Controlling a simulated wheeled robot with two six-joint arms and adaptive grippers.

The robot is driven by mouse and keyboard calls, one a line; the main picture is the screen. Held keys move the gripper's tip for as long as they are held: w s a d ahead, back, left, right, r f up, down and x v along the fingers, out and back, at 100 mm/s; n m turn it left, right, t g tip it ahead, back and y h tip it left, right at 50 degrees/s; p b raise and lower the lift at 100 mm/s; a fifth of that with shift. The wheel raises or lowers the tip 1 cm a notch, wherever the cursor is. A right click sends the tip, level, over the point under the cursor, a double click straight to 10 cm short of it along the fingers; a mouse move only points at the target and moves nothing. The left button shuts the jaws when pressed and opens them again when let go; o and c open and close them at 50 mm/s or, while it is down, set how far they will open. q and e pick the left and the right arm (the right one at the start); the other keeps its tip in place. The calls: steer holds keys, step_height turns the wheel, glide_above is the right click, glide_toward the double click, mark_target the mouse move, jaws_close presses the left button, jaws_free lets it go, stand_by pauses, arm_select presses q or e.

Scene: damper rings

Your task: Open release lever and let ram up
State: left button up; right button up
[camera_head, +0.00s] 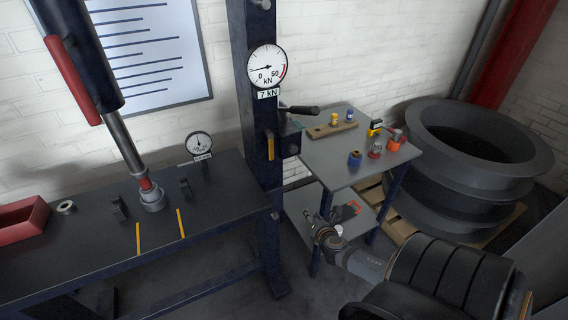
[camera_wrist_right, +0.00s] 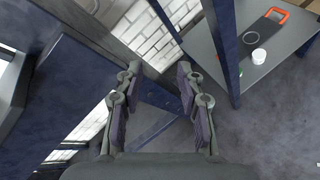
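The press ram (camera_head: 124,144) is extended down from its dark cylinder at the upper left. Its lower end meets a grey ring part with a red piece (camera_head: 151,196) on the bench. A yellow lever (camera_head: 270,145), which looks like the release lever, hangs upright on the blue column. A dark handle (camera_head: 300,110) sticks out to the right above it. The force gauge (camera_head: 267,67) on the column carries a label reading 7 kN. My right gripper (camera_head: 318,224) is below and right of the lever, apart from it; in the right wrist view its fingers (camera_wrist_right: 158,88) are spread and empty. My left gripper is not in view.
A small side table (camera_head: 345,165) with a wooden board and small coloured items stands right of the column. Large dark rings (camera_head: 470,150) stack on a pallet behind. A dial gauge (camera_head: 199,144) and red bin (camera_head: 22,217) are on the bench (camera_head: 215,200).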

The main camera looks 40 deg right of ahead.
steer(key=w+a+r+n+t+p, duration=0.1)
steer(key=w+a+r+n+t, duration=0.15)
steer(key=r, duration=0.45)
steer(key=w+a+r+n+t, duration=0.1)
steer(key=w+a+r+n, duration=0.15)
steer(key=r, duration=0.45)
steer(key=n+t+y, duration=0.2)
steer(key=n+t, duration=0.1)
steer(key=n, duration=0.2)
glide_toward(272, 154)
arm_select(q)
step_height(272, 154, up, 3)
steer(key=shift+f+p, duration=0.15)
steer(key=shift+p, duration=0.25)
arm_select(e)
steer(key=shift+w+d+r, duration=0.1)
steer(key=shift+w+r, duration=0.1)
steer(key=shift+w, duration=0.2)
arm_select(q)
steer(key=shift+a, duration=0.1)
arm_select(e)
steer(key=shift+g, duration=0.25)
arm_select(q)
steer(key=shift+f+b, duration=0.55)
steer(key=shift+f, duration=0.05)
arm_select(e)
steer(key=shift+x, duration=4.55)
jaws_close()
